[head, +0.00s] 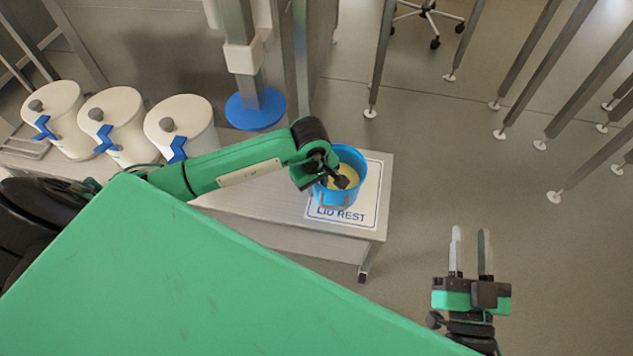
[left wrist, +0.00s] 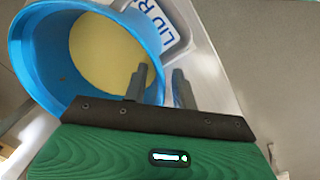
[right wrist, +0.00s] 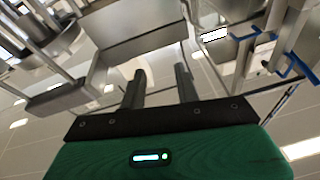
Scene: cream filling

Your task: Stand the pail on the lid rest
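The blue pail (head: 357,158) with pale yellow cream inside stands upright on the lid rest (head: 370,208), a white panel lettered "LID REST"; its base is hidden. In the left wrist view the pail (left wrist: 32,62) fills the left side, with part of the lid rest (left wrist: 172,22) beyond it. My left gripper (left wrist: 160,75) is at the pail's rim, fingers apart, one over the inside and one outside the wall. In the head view my left gripper (head: 338,182) partly covers the pail. My right gripper (head: 471,240) is open and empty over the floor at the lower right.
The lid rest lies at the right end of a metal table (head: 270,222). Several white tubs with blue taps (head: 180,125) stand at the left. A column with a blue round disc (head: 255,110) is behind. Metal legs (head: 540,70) stand at the upper right.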

